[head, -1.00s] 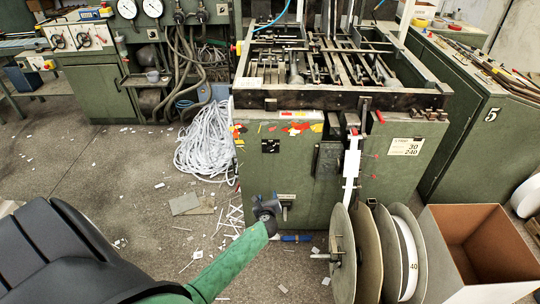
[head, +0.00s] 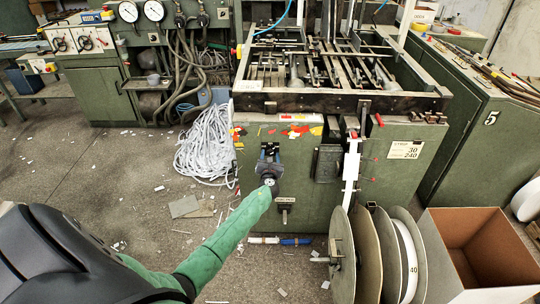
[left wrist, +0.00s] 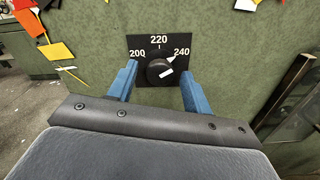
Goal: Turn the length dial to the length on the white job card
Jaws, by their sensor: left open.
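The length dial (left wrist: 160,72) is a black knob on a black plate marked 200, 220 and 240, on the green machine's front. Its white mark points right and slightly up, on the 240 side; I cannot tell if it lines up exactly. My left gripper (head: 269,168) is in front of the plate and hides the dial in the head view. In the left wrist view its blue fingers (left wrist: 159,70) are open, one on each side of the knob; contact is not clear. The white job card (head: 405,150) on the machine front reads 30 and 240. My right gripper is not in view.
A small handle (head: 285,208) sits below the dial. Grey reels (head: 343,255) and an open cardboard box (head: 450,225) stand at the right front. Cables (head: 207,145) lie left of the machine (head: 310,205). Coloured tags hang above the dial.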

